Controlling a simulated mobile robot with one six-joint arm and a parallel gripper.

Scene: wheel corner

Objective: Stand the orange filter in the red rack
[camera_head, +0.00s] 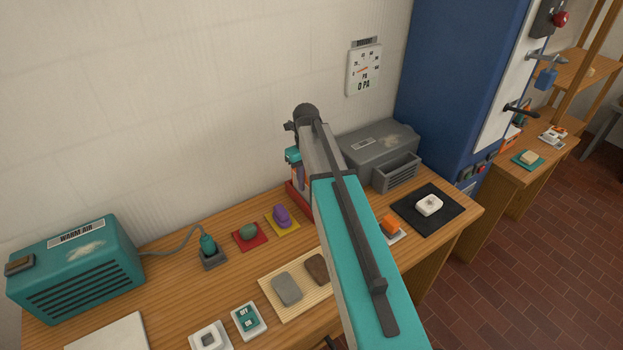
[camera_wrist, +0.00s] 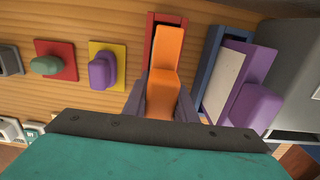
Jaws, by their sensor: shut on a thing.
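The orange filter (camera_wrist: 165,55) is between the fingers of my gripper (camera_wrist: 161,98) in the wrist view. My gripper is shut on its near, wider part. The far end of the filter lies over or inside the red rack (camera_wrist: 150,32), whose red walls show on both sides of it. I cannot tell whether the filter touches the rack's bottom. In the head view only part of the red rack (camera_head: 292,194) shows to the left of my arm.
A blue rack (camera_wrist: 211,55) stands close on the right, with a white and purple piece (camera_wrist: 240,85) at it. A grey box (camera_head: 380,146) stands farther right. A purple piece (camera_head: 281,215) on a yellow mat and a green piece (camera_head: 248,231) on a red mat lie left.

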